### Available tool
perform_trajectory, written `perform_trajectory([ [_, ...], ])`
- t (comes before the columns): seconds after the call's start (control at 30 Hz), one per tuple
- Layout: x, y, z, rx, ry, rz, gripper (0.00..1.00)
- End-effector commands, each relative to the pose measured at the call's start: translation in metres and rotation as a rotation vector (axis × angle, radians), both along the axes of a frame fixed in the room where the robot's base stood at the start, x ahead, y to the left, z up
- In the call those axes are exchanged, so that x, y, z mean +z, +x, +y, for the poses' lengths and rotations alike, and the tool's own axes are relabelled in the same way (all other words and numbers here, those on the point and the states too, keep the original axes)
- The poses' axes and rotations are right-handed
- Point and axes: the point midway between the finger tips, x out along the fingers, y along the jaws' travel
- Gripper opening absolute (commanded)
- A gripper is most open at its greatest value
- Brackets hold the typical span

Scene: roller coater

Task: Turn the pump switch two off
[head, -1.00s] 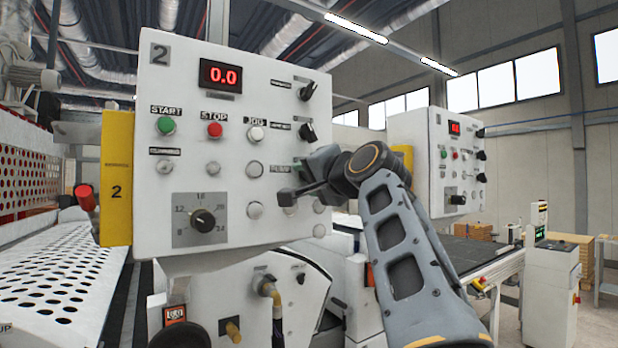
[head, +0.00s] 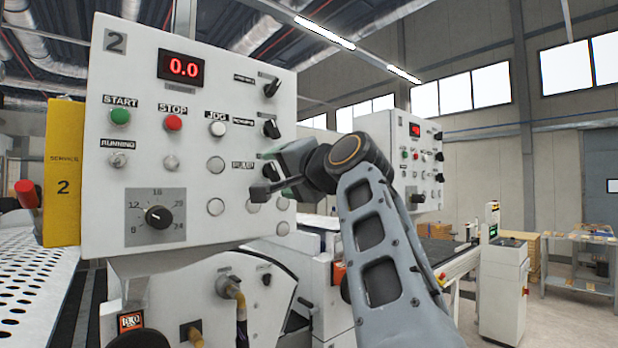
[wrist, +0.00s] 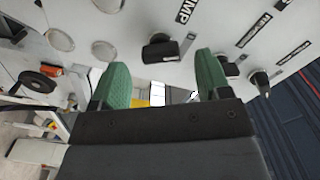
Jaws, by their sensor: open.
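The white control panel marked 2 (head: 190,200) fills the left and middle of the head view. Its PUMP label (head: 243,165) shows, but my gripper (head: 274,182) covers the switch beside it. In the wrist view the PUMP label (wrist: 188,10) is at the top, and the black pump switch (wrist: 160,48) is just beyond and between the green fingers of my gripper (wrist: 160,76). The fingers are apart, with nothing held. A gap appears to remain between fingertips and switch. The switch's exact setting is hard to tell.
Two more black switches (head: 271,88) (head: 271,128) sit above on the same panel, and round white buttons (head: 215,206) lie left of and below my gripper. A yellow service plate (head: 63,172) edges the panel. A second similar panel (head: 405,170) stands behind my arm.

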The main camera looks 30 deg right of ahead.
Motion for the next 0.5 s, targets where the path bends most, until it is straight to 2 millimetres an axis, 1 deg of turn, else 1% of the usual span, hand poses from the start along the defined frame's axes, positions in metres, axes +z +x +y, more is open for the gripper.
perform_trajectory([
  [0.03,-0.003,-0.012,-0.003,-0.007,-0.002,-0.003,0.70],
  [0.2,-0.003,-0.050,-0.006,-0.007,-0.004,-0.002,0.70],
  [0.37,-0.002,-0.075,-0.009,-0.006,-0.003,-0.002,0.70],
  [0.5,-0.001,-0.088,-0.011,-0.005,-0.001,-0.001,0.70],
])
